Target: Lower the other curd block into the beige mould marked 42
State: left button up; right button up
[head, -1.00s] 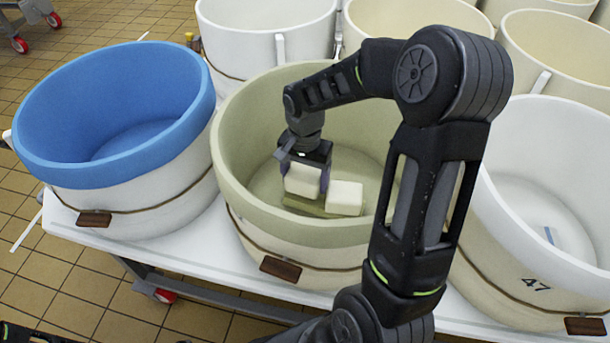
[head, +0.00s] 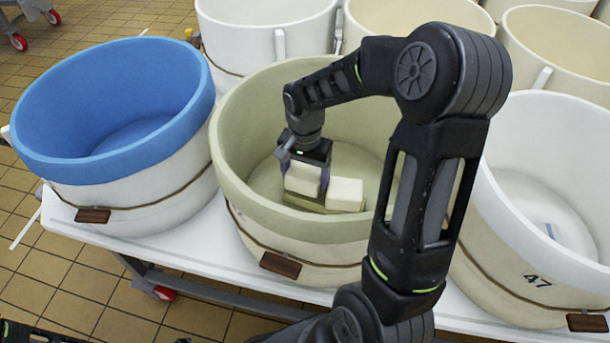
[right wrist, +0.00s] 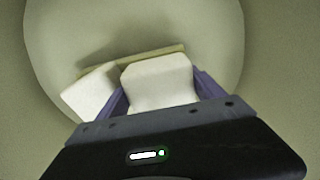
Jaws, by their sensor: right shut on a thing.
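My right gripper (head: 305,182) is inside the beige-green mould (head: 235,190), shut on a white curd block (head: 302,180). The held block shows between the purple fingers in the right wrist view (right wrist: 160,82). A second white curd block (head: 346,195) lies low in the same mould, just right of the held one. In the right wrist view the second block (right wrist: 88,92) is left of the gripper. A flat greenish slab (head: 318,208) shows under or beside the blocks. I cannot tell whether the held block touches it. No number 42 is readable.
A blue-rimmed vat (head: 60,165) stands close on the left. A white vat marked 47 (head: 500,235) stands on the right, partly behind my right arm. More vats stand behind. The mould wall surrounds my right gripper.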

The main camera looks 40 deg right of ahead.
jog(key=shift+f, duration=0.1)
jog(key=o, duration=1.8)
jog(key=shift+r+p, duration=0.7)
jog(key=shift+r, duration=3.25)
